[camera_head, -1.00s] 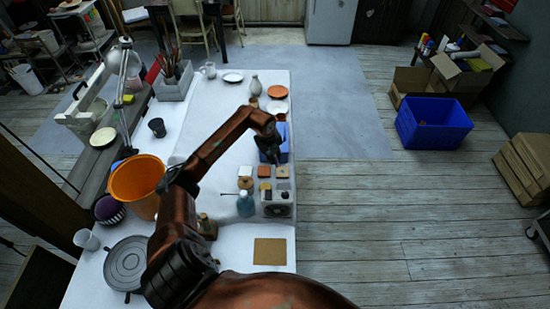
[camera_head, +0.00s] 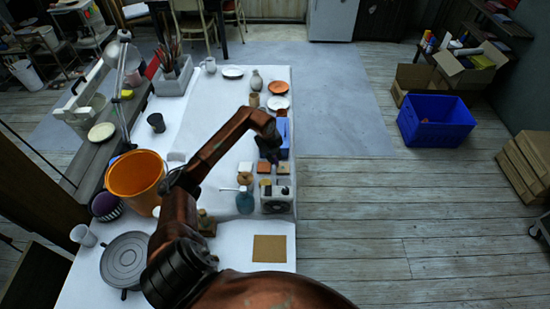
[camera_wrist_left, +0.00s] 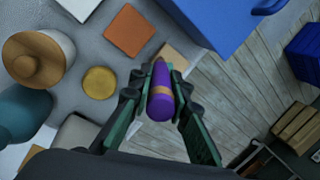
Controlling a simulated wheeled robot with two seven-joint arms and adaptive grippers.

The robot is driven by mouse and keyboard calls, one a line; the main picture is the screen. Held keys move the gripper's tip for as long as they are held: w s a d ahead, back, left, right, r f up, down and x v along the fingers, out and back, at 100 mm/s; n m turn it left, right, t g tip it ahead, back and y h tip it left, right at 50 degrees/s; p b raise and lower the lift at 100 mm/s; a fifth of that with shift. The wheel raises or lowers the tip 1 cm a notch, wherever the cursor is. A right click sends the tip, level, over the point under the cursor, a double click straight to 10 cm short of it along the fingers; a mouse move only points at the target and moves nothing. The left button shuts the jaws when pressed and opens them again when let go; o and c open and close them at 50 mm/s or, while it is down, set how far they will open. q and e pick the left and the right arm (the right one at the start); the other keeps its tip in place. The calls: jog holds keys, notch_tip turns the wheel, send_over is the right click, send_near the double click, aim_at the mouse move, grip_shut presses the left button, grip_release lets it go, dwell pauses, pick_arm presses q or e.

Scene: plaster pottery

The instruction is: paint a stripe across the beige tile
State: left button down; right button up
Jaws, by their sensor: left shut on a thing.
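A small beige tile (camera_head: 283,168) lies on the white table at the right end of a row of tiles. It also shows in the wrist view (camera_wrist_left: 173,56), partly hidden behind my gripper. My left gripper (camera_head: 270,158) is just beside and above this row. In the wrist view my left gripper (camera_wrist_left: 160,100) is shut on a purple pointed tool with a gold band (camera_wrist_left: 161,97). The tool's narrow end points toward the beige tile; I cannot tell whether they touch. My right gripper is not in view.
An orange tile (camera_head: 264,168) and a white tile (camera_head: 245,167) sit beside it. A blue box (camera_wrist_left: 208,20) stands close behind. A teal bottle (camera_head: 245,202) and a grey device (camera_head: 276,198) stand in front. A tan square board (camera_head: 269,249) lies near the front edge.

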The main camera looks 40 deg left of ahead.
pick_arm(q)
jog(key=shift+f, duration=0.55)
jog(key=shift+w+d, duration=0.1)
jog(key=shift+d, duration=0.05)
dwell(0.5)
jog(key=shift+w+d+b, duration=0.45)
jog(key=shift+w+d, duration=1)
jog(key=shift+d, duration=0.15)
jog(key=p+v, duration=0.1)
jog(key=v, duration=0.1)
jog(key=w+p+v, duration=0.1)
jog(key=p+v, duration=0.1)
jog(key=shift+r, duration=0.35)
